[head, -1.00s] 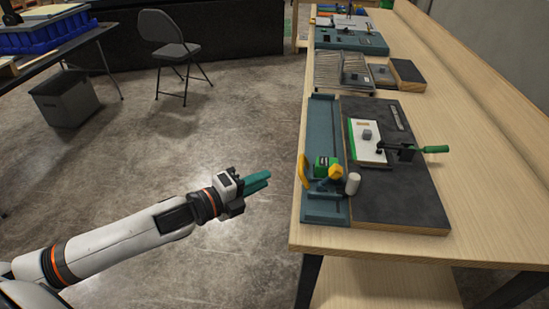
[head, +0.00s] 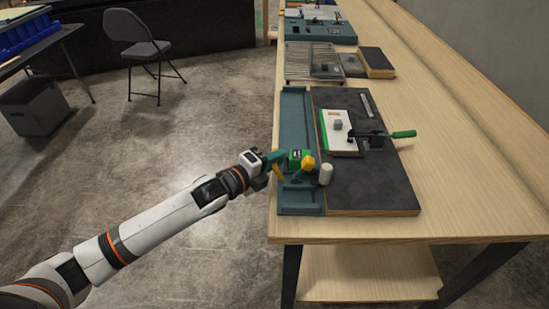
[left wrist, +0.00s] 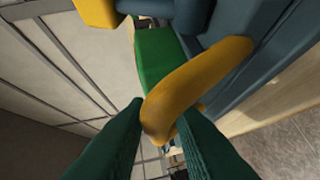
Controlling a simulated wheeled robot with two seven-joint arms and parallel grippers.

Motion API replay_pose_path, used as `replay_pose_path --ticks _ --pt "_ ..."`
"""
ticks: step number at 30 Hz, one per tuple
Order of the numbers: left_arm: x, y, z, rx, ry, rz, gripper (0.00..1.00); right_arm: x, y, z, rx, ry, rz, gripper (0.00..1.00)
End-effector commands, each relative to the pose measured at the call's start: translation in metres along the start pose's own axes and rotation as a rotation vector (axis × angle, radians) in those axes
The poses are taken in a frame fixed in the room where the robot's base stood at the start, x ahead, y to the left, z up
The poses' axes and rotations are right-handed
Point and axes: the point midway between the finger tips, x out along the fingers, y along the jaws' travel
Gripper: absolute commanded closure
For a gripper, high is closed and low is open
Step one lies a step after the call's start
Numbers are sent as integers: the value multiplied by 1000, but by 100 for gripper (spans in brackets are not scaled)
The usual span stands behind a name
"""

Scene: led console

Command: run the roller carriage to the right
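The roller carriage (head: 295,158) is a green block on the near part of a long teal track (head: 294,110). It carries a yellow knob (head: 309,163), with a white cylinder (head: 326,174) just right of it. A curved yellow handle (head: 278,173) sticks out at its left side; in the left wrist view the handle (left wrist: 200,83) crosses the picture. My left gripper (head: 277,156) is at this handle, coming from the left. In the wrist view its green fingertips (left wrist: 159,115) lie either side of the handle's end; whether both press on it I cannot tell. My right gripper is not in view.
Right of the track is a dark board (head: 370,185) with a white plate (head: 338,138) and a green-handled clamp (head: 400,134). Several other fixtures stand farther back on the wooden bench (head: 450,160). The bench's right side is clear. A folding chair (head: 133,45) stands on the floor.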

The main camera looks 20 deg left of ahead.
Motion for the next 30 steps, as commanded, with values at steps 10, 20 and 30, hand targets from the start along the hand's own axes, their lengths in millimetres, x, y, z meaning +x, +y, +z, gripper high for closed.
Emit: replay_pose_path --ticks 10,20,30 --pt "0 0 0 0 0 0 96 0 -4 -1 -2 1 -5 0" --pt "-4 0 5 -1 -2 -2 100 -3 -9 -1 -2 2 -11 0" --pt "-34 0 35 -1 -2 -3 100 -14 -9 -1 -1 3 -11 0"
